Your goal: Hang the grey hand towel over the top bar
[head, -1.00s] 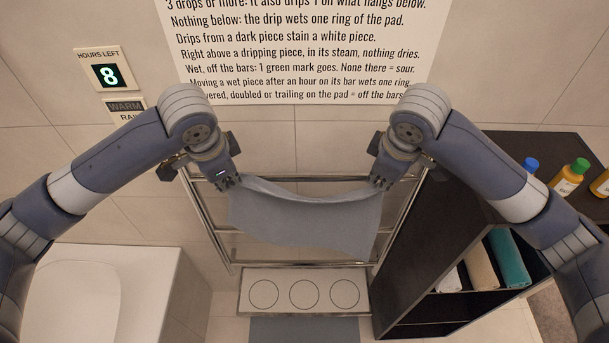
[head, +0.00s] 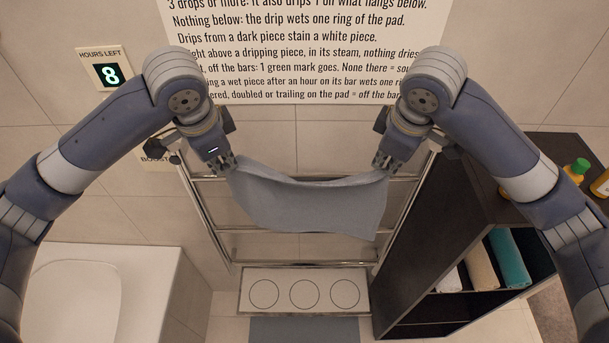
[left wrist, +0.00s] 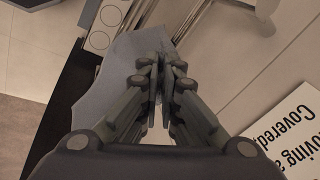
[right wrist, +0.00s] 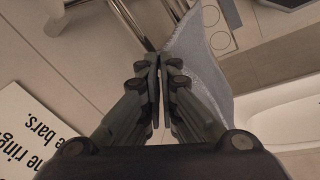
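The grey hand towel (head: 310,205) hangs stretched between my two grippers, sagging in the middle, in front of the rack's upper part. My left gripper (head: 228,163) is shut on its left corner. My right gripper (head: 383,169) is shut on its right corner. The towel also shows beyond the fingers in the left wrist view (left wrist: 115,75) and the right wrist view (right wrist: 195,65). The top bar (head: 325,178) of the metal rack runs behind the towel and is partly hidden by it. I cannot tell whether the towel touches it.
Lower bars (head: 300,231) cross the rack. A pad with three rings (head: 304,311) lies below, with a grey mat in front. A dark shelf (head: 425,240) with rolled towels and bottles stands close on the right. A sign (head: 300,50) hangs above.

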